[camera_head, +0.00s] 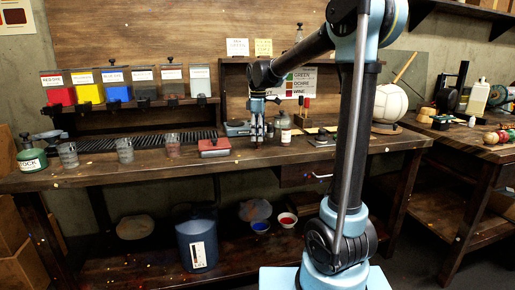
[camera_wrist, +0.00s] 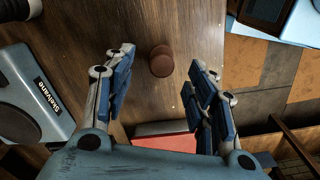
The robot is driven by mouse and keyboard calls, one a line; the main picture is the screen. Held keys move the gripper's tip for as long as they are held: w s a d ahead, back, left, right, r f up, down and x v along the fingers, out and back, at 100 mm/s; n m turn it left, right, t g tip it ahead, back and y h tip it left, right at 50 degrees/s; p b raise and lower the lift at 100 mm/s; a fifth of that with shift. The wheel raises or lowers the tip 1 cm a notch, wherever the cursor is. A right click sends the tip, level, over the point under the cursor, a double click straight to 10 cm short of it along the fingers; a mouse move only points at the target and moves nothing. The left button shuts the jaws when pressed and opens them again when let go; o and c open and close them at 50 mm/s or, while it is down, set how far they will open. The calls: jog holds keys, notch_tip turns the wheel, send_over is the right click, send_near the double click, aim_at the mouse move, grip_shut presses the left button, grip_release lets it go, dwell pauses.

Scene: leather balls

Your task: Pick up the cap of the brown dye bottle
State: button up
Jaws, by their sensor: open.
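A small round brown cap (camera_wrist: 161,61) lies on the wooden bench top in the wrist view, between the two fingers of my gripper and near their tips. My gripper (camera_head: 257,138) points down over the bench in the head view. Its fingers are spread wide on either side of the cap with clear space, and hold nothing. The cap is not clear in the head view. A small labelled bottle (camera_head: 285,131) stands just right of my gripper there; I cannot read its label.
A scale (camera_wrist: 28,105) stands left of the fingers in the wrist view. A red-topped item (camera_head: 214,147) lies left of my gripper. Glass jars (camera_head: 125,150) and several colored dye bins (camera_head: 88,90) are further left. The bench's front edge is close by.

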aim_at(258, 145)
jog(key=shift+f, duration=2.2)
jog(key=c, duration=1)
